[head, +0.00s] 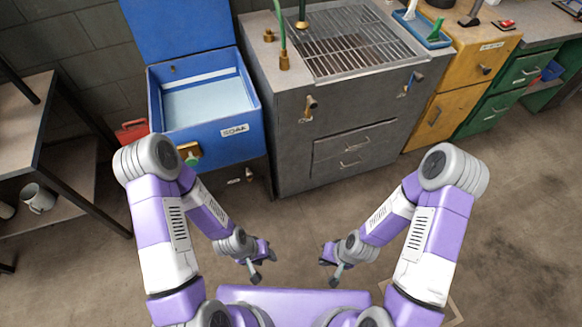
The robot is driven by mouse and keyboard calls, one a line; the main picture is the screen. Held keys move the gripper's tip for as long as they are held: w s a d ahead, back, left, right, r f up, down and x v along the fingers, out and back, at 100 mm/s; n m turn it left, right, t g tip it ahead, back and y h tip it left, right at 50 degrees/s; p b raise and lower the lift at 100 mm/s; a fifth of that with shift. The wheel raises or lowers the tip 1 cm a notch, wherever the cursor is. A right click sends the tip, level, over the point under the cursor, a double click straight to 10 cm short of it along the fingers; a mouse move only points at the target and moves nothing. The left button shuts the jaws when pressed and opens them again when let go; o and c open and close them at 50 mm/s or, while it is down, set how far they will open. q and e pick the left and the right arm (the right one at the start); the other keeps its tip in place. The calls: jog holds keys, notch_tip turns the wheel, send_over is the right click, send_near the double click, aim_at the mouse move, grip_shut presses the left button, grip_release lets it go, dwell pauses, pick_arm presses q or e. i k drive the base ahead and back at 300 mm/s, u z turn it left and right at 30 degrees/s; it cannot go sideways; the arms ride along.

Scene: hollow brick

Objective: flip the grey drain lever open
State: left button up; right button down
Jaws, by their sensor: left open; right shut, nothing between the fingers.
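A small grey lever-like part (249,175) shows beside a white label on the dark stand below the blue SOAK tank. It is too small to tell for sure whether this is the drain lever, or its position. The blue tank (250,117) has its lid raised and pale liquid inside. My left gripper (265,264) is open and empty, low in front of my body, well apart from the tank and stand. My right gripper (328,268) is shut and empty, to the right of the left one, also touching nothing.
The grey cabinet (285,150) has a grille and small handles. A dark shelf rack (65,195) stands left; yellow drawers (415,130) stand right. The floor between is clear.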

aim_at(249, 176)
jog(key=z, duration=0.35)
jog(key=i, duration=0.55)
jog(key=u, duration=2.15)
